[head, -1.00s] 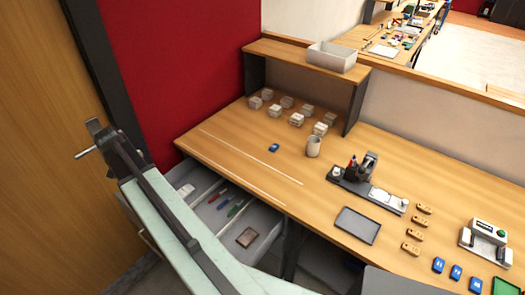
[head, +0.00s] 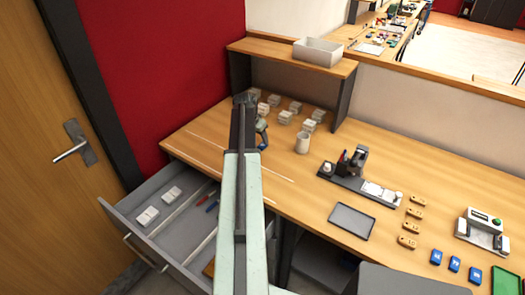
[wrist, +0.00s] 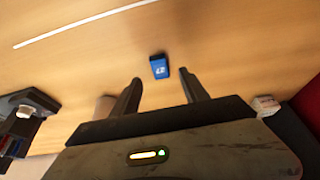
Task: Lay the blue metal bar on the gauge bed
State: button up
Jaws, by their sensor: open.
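A small blue metal bar (wrist: 159,67) with a pale mark lies on the wooden table, in the wrist view. My gripper (wrist: 160,78) is open and empty, its two dark fingers spread below the bar in the picture. The bar sits just beyond the fingertips, between their lines, with bare wood around it. In the head view my gripper (head: 262,135) is over the back left of the table, and my arm hides much of that spot. A dark fixture with pale plates (head: 368,190) stands mid-table; I cannot tell whether it is the gauge bed.
A light mug (head: 302,143) stands right of my gripper, and several pale blocks (head: 285,117) sit behind under a shelf (head: 290,60). A grey tray (head: 352,221), several tan pieces (head: 408,242) and other blue blocks (head: 454,264) lie to the right. An open drawer (head: 175,235) juts out front left.

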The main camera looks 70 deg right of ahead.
aim_at(262, 145)
jog(key=shift+f, duration=0.15)
jog(key=b+x, duration=0.4)
jog(key=x, duration=0.1)
jog(key=shift+f+b, duration=0.2)
jog(key=shift+b, duration=0.2)
jog(key=shift+r, duration=0.2)
grip_shut()
